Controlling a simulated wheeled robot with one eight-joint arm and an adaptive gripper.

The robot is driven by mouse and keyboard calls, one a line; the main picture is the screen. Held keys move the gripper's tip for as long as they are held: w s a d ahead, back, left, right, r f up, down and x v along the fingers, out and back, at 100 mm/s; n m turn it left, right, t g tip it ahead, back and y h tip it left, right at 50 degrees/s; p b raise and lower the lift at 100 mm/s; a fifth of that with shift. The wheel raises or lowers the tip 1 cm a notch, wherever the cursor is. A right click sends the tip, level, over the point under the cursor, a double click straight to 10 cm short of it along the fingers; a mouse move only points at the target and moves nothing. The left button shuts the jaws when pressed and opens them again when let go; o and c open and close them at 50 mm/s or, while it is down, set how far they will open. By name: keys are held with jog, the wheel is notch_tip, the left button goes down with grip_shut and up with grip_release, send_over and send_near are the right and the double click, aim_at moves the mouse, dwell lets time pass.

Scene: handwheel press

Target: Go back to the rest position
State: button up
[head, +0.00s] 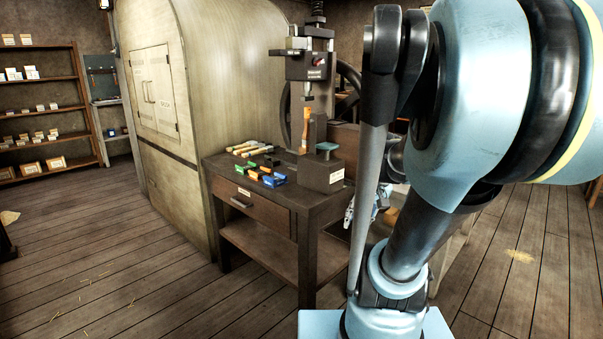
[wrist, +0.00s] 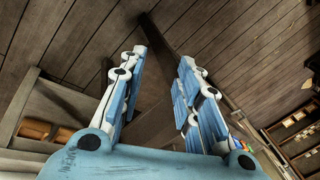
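My gripper (wrist: 163,58) is open in the wrist view, its two blue and white fingers apart with nothing between them. In the head view part of it (head: 352,212) shows low at the right side of the dark wooden workbench (head: 262,220), partly hidden behind my own arm. The press (head: 308,66) stands above the bench. An orange-brown piece (head: 305,130) stands upright under its ram. The dark handwheel (head: 347,84) is behind it, partly covered by my arm.
Several wooden-handled pieces (head: 247,147) and blue, green and orange pieces (head: 267,176) lie on the bench. A grey-brown block (head: 322,174) sits at its right. A large rounded cabinet (head: 160,90) stands left, shelves (head: 40,95) further left. The floor (head: 120,270) in front is mostly clear.

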jog(key=s+d+f+n+h, duration=0.2)
jog(key=s+f+h, duration=0.1)
jog(key=s, duration=0.4)
jog(key=shift+s+d+f, duration=0.2)
jog(key=shift+s+f, duration=0.15)
jog(key=shift+f, duration=0.35)
jog(key=shift+w+f, duration=0.2)
jog(key=shift+w, duration=0.2)
